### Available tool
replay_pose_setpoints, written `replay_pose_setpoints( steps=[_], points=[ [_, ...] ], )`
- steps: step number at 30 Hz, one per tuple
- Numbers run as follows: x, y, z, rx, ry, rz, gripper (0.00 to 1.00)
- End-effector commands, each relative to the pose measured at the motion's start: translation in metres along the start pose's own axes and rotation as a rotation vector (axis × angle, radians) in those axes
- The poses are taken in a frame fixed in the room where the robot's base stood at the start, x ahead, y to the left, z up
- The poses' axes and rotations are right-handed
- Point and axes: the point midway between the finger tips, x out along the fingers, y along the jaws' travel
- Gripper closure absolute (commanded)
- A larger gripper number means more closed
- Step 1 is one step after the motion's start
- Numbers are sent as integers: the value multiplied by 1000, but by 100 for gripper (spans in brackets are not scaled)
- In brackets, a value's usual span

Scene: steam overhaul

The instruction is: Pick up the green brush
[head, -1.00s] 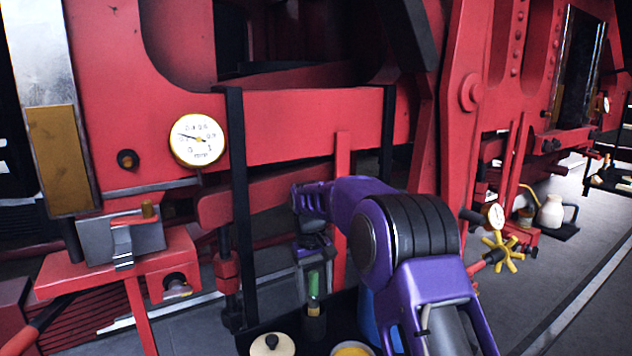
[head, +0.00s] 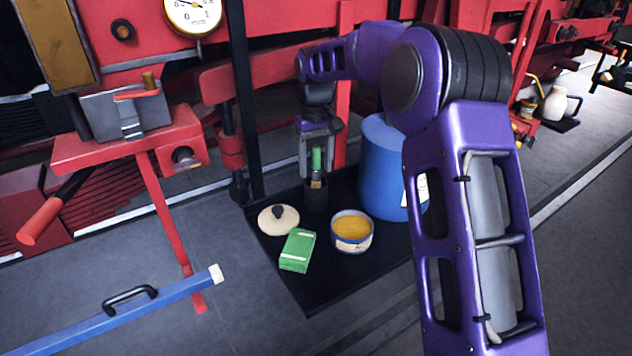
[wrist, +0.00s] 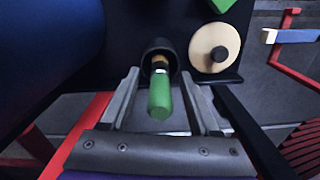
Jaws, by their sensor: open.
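The green brush (head: 316,161) stands upright, handle up, in a dark cup (head: 315,196) on a black tray. In the wrist view the green handle (wrist: 160,97) points toward me, with its lower part inside the dark cup (wrist: 158,52). My gripper (head: 317,170) is above the cup, pointing down. Its fingers (wrist: 160,105) are open, one on each side of the handle, with visible gaps. The bristles are hidden in the cup.
The black tray (head: 320,285) also holds a blue drum (head: 384,170), a tin of yellow stuff (head: 352,231), a green box (head: 298,250) and a cream lid (head: 278,219). Black posts (head: 243,100) and red frame parts stand close behind and left.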

Motion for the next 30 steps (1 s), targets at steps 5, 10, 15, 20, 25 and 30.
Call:
replay_pose_setpoints(
  steps=[5, 10, 15, 20, 25, 30],
  points=[
    [20, 0, 0, 0, 0, 0, 38],
    [22, 0, 0, 0, 1, 1, 38],
    [22, 0, 0, 0, 1, 1, 54],
    [22, 0, 0, 0, 1, 1, 83],
    [22, 0, 0, 0, 1, 1, 100],
    [21, 0, 0, 0, 1, 1, 100]
  ],
)
